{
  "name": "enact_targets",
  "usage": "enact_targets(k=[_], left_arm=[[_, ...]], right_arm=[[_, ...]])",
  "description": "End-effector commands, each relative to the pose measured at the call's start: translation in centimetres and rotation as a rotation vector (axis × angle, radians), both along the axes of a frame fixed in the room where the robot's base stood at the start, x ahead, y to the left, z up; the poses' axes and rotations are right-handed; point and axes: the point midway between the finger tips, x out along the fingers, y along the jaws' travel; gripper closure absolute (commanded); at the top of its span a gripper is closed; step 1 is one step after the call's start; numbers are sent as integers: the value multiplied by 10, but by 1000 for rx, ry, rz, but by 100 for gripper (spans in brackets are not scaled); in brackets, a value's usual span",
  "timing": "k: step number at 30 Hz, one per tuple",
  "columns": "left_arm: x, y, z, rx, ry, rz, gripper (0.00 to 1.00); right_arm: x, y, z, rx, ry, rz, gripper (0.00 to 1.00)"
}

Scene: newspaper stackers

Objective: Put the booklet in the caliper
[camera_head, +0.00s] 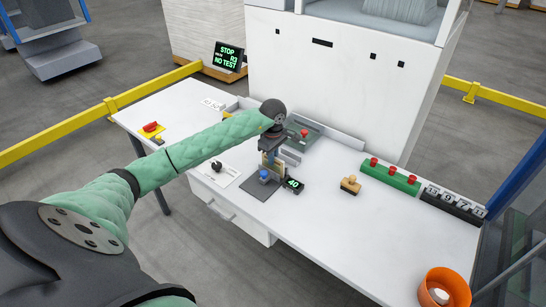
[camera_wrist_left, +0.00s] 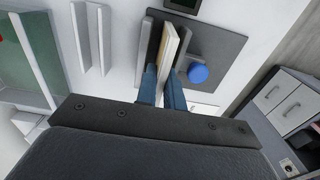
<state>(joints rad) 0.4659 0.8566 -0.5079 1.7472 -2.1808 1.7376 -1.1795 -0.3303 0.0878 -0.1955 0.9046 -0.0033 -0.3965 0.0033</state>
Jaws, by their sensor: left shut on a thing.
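The cream booklet (camera_wrist_left: 167,50) stands on edge between the two blue fingers of my left gripper (camera_wrist_left: 161,88), which is shut on it. In the head view my left gripper (camera_head: 270,152) points down over the caliper, and a cream edge of the booklet (camera_head: 271,168) shows below it. The caliper has a dark grey base plate (camera_head: 257,191), a blue knob (camera_head: 264,175) and a small display (camera_head: 292,185) reading 40. In the left wrist view the booklet lies between upright grey blocks of the caliper, left of the blue knob (camera_wrist_left: 197,73). Whether it touches the plate is unclear. My right gripper is out of view.
A white card with a black knob (camera_head: 217,167) lies left of the caliper. The white table (camera_head: 325,226) is clear in front.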

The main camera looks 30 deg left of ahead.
Motion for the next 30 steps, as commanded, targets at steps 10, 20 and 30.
enact_targets(k=[10, 20, 30], left_arm=[[0, 0, -2, 0, 0, -1, 83], [0, 0, -2, 0, 0, 0, 69], [1, 0, 9, 2, -3, -1, 69]], right_arm=[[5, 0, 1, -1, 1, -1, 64], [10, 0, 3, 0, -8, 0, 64], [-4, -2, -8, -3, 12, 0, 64]])
